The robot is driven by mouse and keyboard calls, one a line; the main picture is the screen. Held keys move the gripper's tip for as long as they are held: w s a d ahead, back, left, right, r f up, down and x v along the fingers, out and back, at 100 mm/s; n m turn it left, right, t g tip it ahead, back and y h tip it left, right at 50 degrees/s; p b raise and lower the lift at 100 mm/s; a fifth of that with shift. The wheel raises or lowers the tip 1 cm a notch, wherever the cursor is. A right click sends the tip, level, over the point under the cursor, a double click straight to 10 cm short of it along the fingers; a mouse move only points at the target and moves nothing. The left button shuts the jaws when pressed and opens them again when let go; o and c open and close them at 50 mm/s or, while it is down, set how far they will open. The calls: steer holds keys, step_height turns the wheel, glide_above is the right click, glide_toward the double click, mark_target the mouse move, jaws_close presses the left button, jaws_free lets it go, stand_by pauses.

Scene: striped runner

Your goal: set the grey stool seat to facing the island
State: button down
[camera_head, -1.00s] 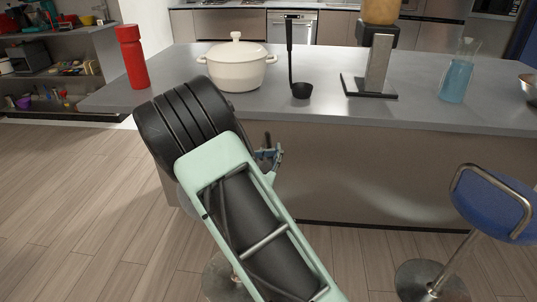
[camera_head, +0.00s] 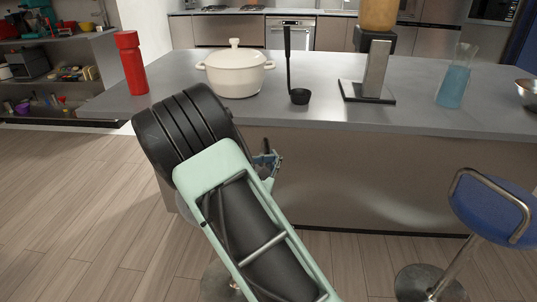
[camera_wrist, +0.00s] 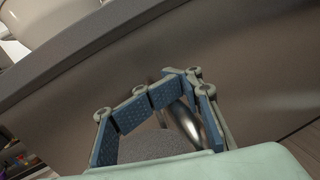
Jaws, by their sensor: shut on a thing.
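The grey stool is mostly hidden behind my arm in the head view; part of its round metal base (camera_head: 215,283) shows on the floor. In the wrist view its grey seat (camera_wrist: 155,147) lies low between my fingers, with a shiny metal rail (camera_wrist: 183,127) beside it. My gripper (camera_wrist: 166,92) has its blue-padded fingers closed around this part of the stool. In the head view my gripper (camera_head: 266,163) is only partly seen past my arm, in front of the island (camera_head: 400,170). The seat's full facing cannot be told.
A blue stool (camera_head: 490,210) stands at the right. The island top holds a red bottle (camera_head: 131,65), a white pot (camera_head: 235,75), a ladle (camera_head: 299,96), a dispenser (camera_head: 375,70) and a blue-filled flask (camera_head: 454,85). The floor at left is clear.

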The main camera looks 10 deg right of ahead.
steer(key=shift+s+a+f+y, duration=0.1)
steer(key=shift+a+f+y, duration=0.05)
steer(key=shift+f, duration=0.6)
steer(key=shift+s+a+f+y, duration=0.1)
steer(key=shift+a+f+y, duration=0.05)
steer(key=shift+f, duration=0.55)
steer(key=c, duration=1.8)
jaws_free()
steer(key=shift+g, duration=0.3)
steer(key=shift+c, duration=0.2)
steer(key=shift+w+d+r, duration=0.25)
steer(key=shift+d+r, duration=0.05)
steer(key=shift+r, duration=0.4)
steer(key=s+a, duration=0.1)
steer(key=s, duration=1.1)
steer(key=shift+a+r+p, duration=0.15)
steer(key=shift+r+p, duration=0.2)
steer(key=shift+p, duration=0.1)
steer(key=shift+w, duration=0.1)
step_height(320, 180, up, 10)
